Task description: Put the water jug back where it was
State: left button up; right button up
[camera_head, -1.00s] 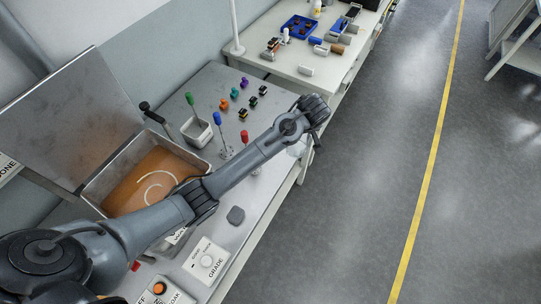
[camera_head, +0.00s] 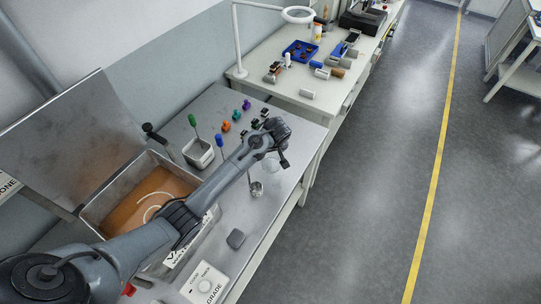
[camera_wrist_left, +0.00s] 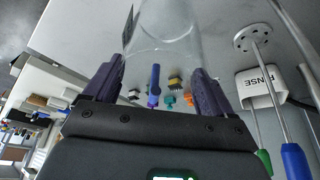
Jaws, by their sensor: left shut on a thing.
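The water jug (camera_head: 270,166) is a clear, see-through vessel, faint below my left gripper in the head view. In the left wrist view its clear wall (camera_wrist_left: 165,40) rises between the fingers, with a dark label edge at its left. My left gripper (camera_head: 281,155) is shut on it, over the metal bench near its right front edge. The purple-grey fingers (camera_wrist_left: 152,88) sit on either side of the jug. Whether its base touches the bench I cannot tell. My right gripper is in neither view.
A steel tank (camera_head: 95,213) with orange-brown contents and a raised lid stands at the left. A white RINSE cup (camera_head: 199,153) holds a green-handled tool. Small coloured connectors (camera_head: 237,115) stand along the back.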

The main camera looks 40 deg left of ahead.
aim_at(271, 156)
pick_arm(q)
jog(key=shift+f, duration=2)
jog(key=shift+f, duration=0.15)
jog(key=o, duration=1.3)
jog(key=shift+o, duration=0.2)
jog(key=shift+p+v, duration=0.5)
jog(key=shift+v, duration=5.65)
jog(key=shift+a, duration=0.1)
